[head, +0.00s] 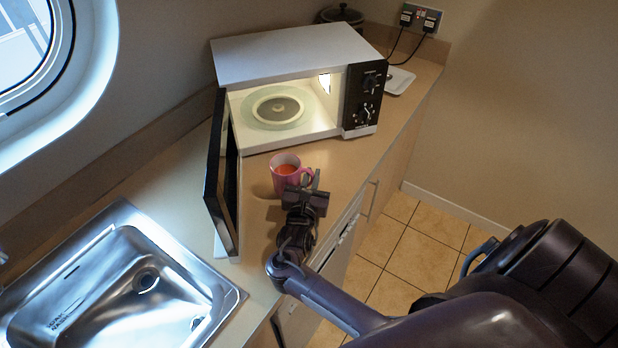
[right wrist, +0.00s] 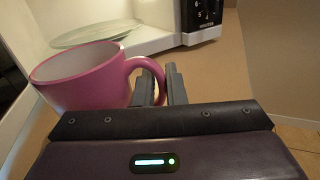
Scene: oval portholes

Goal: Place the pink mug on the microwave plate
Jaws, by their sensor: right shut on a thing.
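I cannot tell whether the mug touches the counter. My left gripper is not in view.
The microwave door (head: 213,170) stands open at the left of the opening. A steel sink (head: 225,290) is at lower left. A dark pot (head: 340,15) and a white dish (head: 399,80) stand behind and beside the microwave. The counter (head: 345,160) right of the mug is clear.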

